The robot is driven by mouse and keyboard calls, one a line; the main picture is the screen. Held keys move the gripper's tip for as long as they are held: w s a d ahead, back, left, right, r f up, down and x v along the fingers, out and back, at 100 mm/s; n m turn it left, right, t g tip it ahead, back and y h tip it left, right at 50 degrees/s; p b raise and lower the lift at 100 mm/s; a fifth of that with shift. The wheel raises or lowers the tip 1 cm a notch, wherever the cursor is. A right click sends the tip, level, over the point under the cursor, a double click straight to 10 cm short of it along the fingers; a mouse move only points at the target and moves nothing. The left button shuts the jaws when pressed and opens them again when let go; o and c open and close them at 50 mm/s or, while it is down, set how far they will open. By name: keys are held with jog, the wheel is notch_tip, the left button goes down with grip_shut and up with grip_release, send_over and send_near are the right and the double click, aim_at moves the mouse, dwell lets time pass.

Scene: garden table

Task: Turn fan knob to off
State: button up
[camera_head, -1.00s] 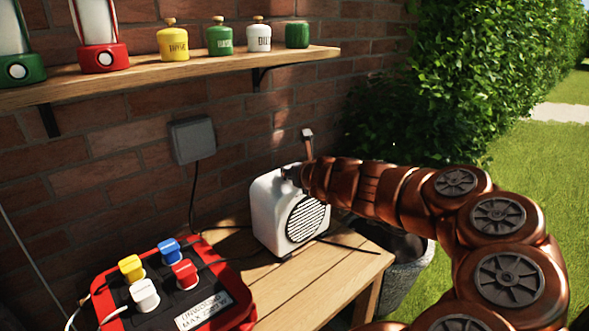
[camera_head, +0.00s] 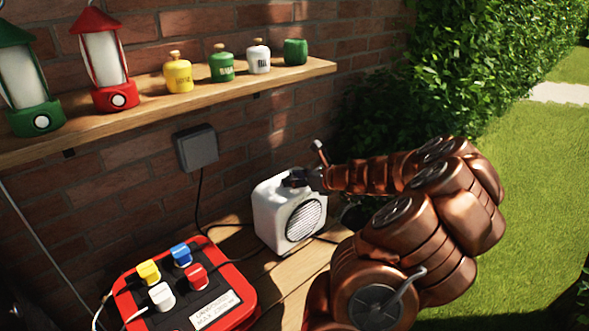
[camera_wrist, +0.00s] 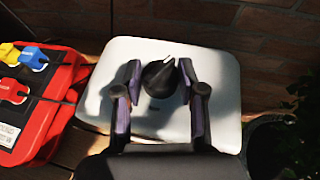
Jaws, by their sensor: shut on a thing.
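The white fan (camera_head: 277,232) stands on the wooden table with its round dark grille facing right and front. The black fan knob (camera_wrist: 157,84) sits on the fan's top face in the wrist view, its pale pointer mark toward the upper right. My gripper (camera_wrist: 159,73) is at the fan's top, with one finger on each side of the knob, shut on it. In the head view my gripper (camera_head: 292,181) hides the knob.
A red power box (camera_head: 236,307) with several coloured plugs stands left of the fan. A shelf (camera_head: 214,97) with lanterns and small canisters runs along the brick wall above. A grey wall box (camera_head: 197,147) has a cable running down. Hedge and lawn lie to the right.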

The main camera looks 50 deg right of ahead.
jog(key=n+g+y+p, duration=0.1)
jog(key=n+y+p, duration=0.2)
jog(key=shift+d, duration=0.2)
jog(key=shift+w+d+n+g+y+p, duration=0.15)
jog(key=shift+n+g+y+p, duration=0.85)
jog(key=shift+n+y, duration=0.9)
jog(key=shift+g+y, duration=0.3)
jog(key=shift+y, duration=0.1)
jog(key=o, duration=1.1)
jog(key=shift+o, duration=0.2)
jog(key=v, duration=1.1)
jog(key=shift+s+d, duration=0.25)
jog(key=shift+s, duration=0.05)
jog(key=shift+s+d+r, duration=0.1)
jog(key=shift+s+r, duration=0.05)
